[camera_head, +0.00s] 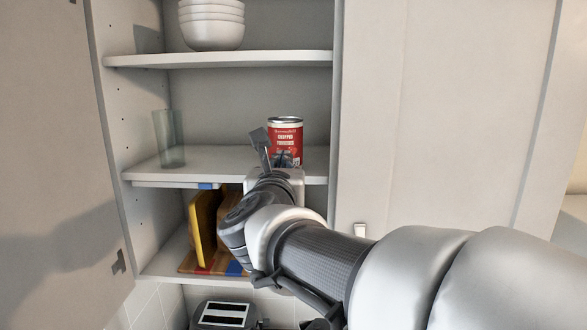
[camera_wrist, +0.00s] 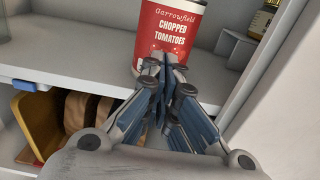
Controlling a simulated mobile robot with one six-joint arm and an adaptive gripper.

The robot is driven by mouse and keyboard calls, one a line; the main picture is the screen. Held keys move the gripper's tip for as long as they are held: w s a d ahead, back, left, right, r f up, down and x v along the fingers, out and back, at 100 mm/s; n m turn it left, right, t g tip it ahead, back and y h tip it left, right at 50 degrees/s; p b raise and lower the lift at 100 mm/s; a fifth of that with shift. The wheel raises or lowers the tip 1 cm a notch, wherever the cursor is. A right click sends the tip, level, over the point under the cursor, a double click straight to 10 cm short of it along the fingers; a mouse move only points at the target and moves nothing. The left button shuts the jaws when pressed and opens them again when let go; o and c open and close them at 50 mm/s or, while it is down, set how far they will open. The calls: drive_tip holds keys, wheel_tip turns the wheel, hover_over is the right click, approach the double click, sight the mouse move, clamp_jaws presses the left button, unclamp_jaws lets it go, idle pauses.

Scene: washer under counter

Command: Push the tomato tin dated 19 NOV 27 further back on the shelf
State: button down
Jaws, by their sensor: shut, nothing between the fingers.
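A red tin (camera_head: 286,136) labelled "Chopped Tomatoes" stands upright on the middle shelf (camera_head: 215,158), right of centre. It also shows in the wrist view (camera_wrist: 168,28), where its top is cut off by the frame. No date can be read on it in either view. My gripper (camera_wrist: 163,65) is shut and empty, with its fingertips in front of the lower part of the tin's label. The fingertips look very close to the tin; I cannot tell whether they touch it. They hide part of the tin's lower front.
A clear glass (camera_head: 168,138) stands on the same shelf at the left. White bowls (camera_head: 212,28) are stacked on the shelf above. Boards (camera_head: 203,228) stand on the shelf below. A jar (camera_wrist: 262,20) shows at upper right in the wrist view. Cupboard sides flank the shelf.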

drive_tip(key=shift+w, duration=0.2)
drive_tip(key=w, duration=0.3)
drive_tip(key=w+b, duration=0.1)
drive_tip(key=w, duration=0.2)
drive_tip(key=w+b, duration=0.1)
drive_tip(key=w, duration=0.3)
drive_tip(key=shift+d, duration=0.25)
drive_tip(key=shift+b, duration=0.35)
